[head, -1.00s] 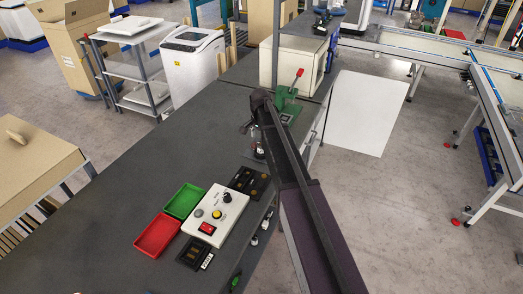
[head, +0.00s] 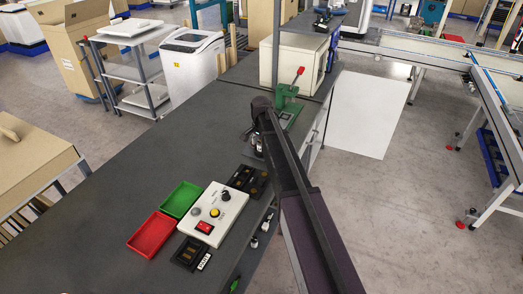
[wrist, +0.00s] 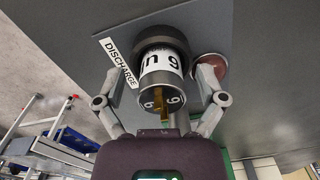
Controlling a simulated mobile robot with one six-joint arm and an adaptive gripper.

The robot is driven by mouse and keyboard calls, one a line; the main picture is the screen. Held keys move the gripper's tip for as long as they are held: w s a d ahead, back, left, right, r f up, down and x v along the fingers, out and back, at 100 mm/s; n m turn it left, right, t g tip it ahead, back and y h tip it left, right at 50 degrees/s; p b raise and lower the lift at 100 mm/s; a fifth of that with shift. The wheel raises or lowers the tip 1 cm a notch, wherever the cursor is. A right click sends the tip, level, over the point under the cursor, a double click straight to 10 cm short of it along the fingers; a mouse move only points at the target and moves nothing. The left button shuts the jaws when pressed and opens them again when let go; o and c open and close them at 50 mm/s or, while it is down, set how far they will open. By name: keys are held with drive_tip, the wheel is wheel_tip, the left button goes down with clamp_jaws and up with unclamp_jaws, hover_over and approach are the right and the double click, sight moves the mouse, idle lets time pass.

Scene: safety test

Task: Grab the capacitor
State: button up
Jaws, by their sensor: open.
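In the wrist view, the capacitor (wrist: 161,75) is a silver cylinder with a dark ring-shaped part at its far end. A white label with black characters wraps it, and a brass-coloured terminal sticks out of its near end. My gripper (wrist: 160,92) is open, with one finger on each side of the capacitor. I see gaps between fingers and cylinder, so it is not gripped. In the head view, my gripper (head: 254,134) is low over the bench's right edge, and my arm hides most of the capacitor.
A "DISCHARGE" label (wrist: 119,62) and a reddish-brown disc (wrist: 209,67) lie beside the capacitor. On the dark bench (head: 130,185) are a green press (head: 286,104), red tray (head: 152,234), green tray (head: 181,199) and white control box (head: 216,211). The bench's left stretch is clear.

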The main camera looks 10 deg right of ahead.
idle(0.5)
clamp_jaws()
